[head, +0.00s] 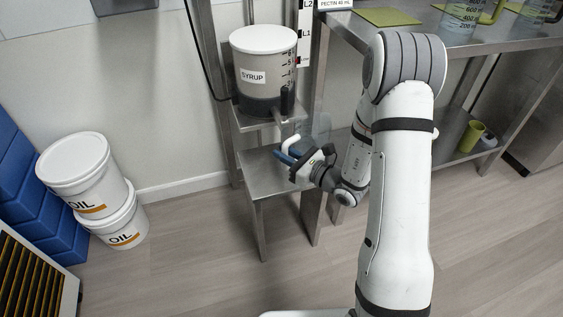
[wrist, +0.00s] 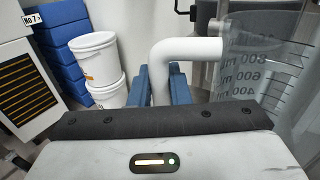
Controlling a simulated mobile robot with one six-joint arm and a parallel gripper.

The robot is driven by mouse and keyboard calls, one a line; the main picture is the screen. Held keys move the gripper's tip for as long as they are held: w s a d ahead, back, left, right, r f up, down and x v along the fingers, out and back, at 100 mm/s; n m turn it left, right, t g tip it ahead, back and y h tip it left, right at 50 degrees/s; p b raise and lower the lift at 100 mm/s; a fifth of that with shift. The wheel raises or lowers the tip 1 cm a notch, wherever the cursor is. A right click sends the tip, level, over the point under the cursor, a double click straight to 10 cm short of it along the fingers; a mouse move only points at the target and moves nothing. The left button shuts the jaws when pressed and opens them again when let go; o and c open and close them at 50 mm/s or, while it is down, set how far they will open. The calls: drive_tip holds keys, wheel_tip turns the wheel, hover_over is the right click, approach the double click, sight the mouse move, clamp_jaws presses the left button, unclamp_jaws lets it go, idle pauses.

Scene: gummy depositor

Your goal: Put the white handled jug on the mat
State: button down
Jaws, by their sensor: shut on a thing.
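The jug (head: 319,127) is clear with a white handle (head: 291,143). In the head view it is faint and partly hidden behind my gripper (head: 285,157). In the wrist view the jug's clear wall with ml marks (wrist: 262,75) is at the right, and its white handle (wrist: 185,50) bends down between my blue fingers (wrist: 161,88). My gripper is shut on the handle. I cannot tell whether the jug touches a surface below. A flat olive-green mat (head: 389,17) lies on the steel table's top, above and right of the jug.
The syrup tank (head: 263,66) with a tap stands on a shelf above a low steel stand (head: 258,163). Jugs with green handles (head: 462,17) stand right of the mat on the steel table (head: 440,43). Oil buckets (head: 80,170) are stacked at the left. The floor between is clear.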

drive_tip(key=shift+w+a+f+b, duration=0.15)
drive_tip(key=shift+f+b, duration=0.1)
drive_tip(key=shift+f, duration=0.3)
drive_tip(key=shift+w+a+f+b, duration=0.2)
drive_tip(key=shift+f+b, duration=0.1)
drive_tip(key=shift+f, duration=0.3)
drive_tip(key=shift+w+a+f+b, duration=0.15)
drive_tip(key=shift+f+b, duration=0.1)
drive_tip(key=shift+f, duration=0.4)
drive_tip(key=shift+f, duration=0.15)
drive_tip(key=c, duration=1.4)
unclamp_jaws()
drive_tip(key=shift+s, duration=0.1)
drive_tip(key=shift+o, duration=0.2)
